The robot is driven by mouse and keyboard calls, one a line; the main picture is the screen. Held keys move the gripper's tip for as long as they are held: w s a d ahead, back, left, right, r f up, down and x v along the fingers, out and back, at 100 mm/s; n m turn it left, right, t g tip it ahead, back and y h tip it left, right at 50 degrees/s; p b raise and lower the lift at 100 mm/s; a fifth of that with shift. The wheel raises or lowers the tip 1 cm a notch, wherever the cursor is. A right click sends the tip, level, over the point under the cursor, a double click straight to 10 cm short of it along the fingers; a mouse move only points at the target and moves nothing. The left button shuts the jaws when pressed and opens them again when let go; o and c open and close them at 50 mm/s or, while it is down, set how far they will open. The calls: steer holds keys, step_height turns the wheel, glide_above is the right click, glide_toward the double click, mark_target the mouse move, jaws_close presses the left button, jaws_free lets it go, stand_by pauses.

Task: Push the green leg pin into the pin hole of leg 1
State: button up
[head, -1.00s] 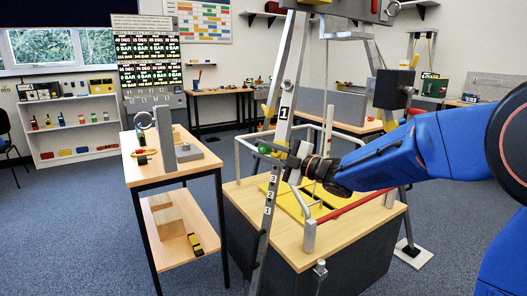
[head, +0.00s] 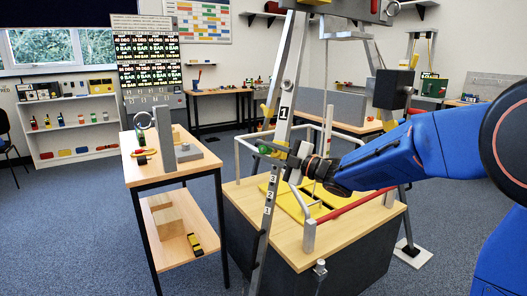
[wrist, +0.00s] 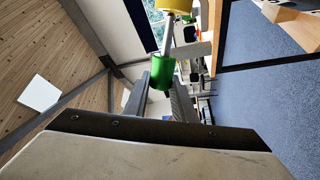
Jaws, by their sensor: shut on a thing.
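Leg 1 (head: 284,112) is a slanted grey metal leg with a "1" label and smaller numbers lower down. A yellow part (head: 279,154) sits on it at pin height. The green leg pin (head: 264,149) shows beside the leg in the head view. In the wrist view my gripper (wrist: 161,82) is shut on the green head of the pin (wrist: 162,72), between its two grey fingers. The pin's silver shaft points up toward a yellow part (wrist: 177,5) at the top edge. The pin hole is not visible, and I cannot tell whether the shaft tip is in it.
A wooden-topped box (head: 310,237) with grey rails, a yellow panel and a red bar stands behind the leg, under my arm. A side table (head: 205,165) with a ring fixture stands left. Open blue carpet lies at the far left.

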steer(key=shift+w+d+f, duration=0.3)
steer(key=shift+w+d, duration=0.05)
steer(key=shift+w, duration=0.3)
steer(key=shift+w+d+f, duration=0.3)
steer(key=shift+w, duration=0.4)
steer(key=shift+w+d+f, duration=0.3)
steer(key=shift+w+d, duration=0.05)
steer(key=shift+w, duration=0.3)
stand_by(0.7)
steer(key=o, duration=1.2)
steer(key=shift+c, duration=0.2)
steer(key=shift+d, duration=0.1)
steer(key=v, duration=1.7)
steer(key=shift+d, duration=0.1)
